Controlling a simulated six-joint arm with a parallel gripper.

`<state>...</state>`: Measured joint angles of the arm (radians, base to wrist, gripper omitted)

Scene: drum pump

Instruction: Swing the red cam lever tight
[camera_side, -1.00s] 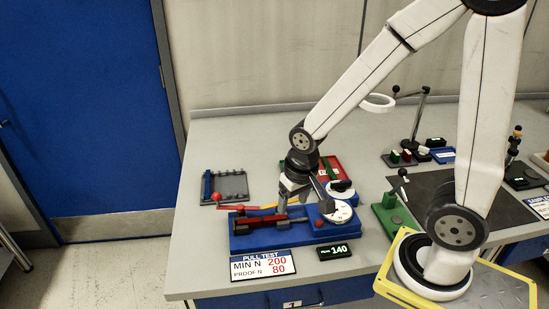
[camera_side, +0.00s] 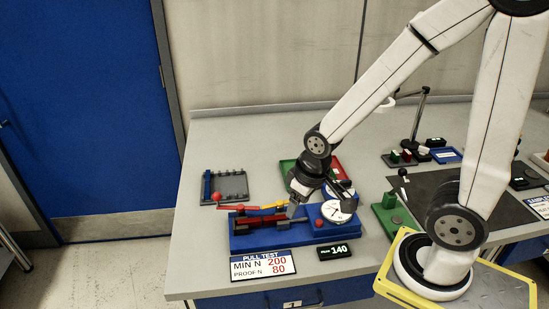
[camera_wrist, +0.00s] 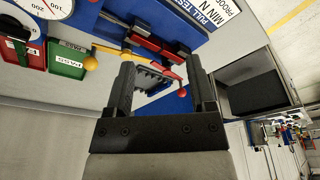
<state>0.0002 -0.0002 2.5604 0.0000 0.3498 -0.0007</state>
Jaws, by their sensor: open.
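The red cam lever shows as a red arm with a red ball knob (camera_side: 217,197) at the left end of the blue pull-test fixture (camera_side: 240,243). In the wrist view the red ball (camera_wrist: 182,92) shows between the fingers, near the right one. A yellow lever (camera_side: 270,206) lies along the fixture's back; its yellow ball (camera_wrist: 91,63) is left of the left finger in the wrist view. My gripper (camera_side: 297,210) is open and empty at the fixture's middle, right of the red lever. Its fingers (camera_wrist: 160,78) appear apart from the red lever.
A round dial (camera_side: 338,210) and a display reading 140 (camera_side: 338,251) are at the fixture's right. A grey rack (camera_side: 230,186) stands behind left. Green PASS (camera_wrist: 67,62) and red bins (camera_wrist: 30,50) stand behind. Free table lies left of the fixture.

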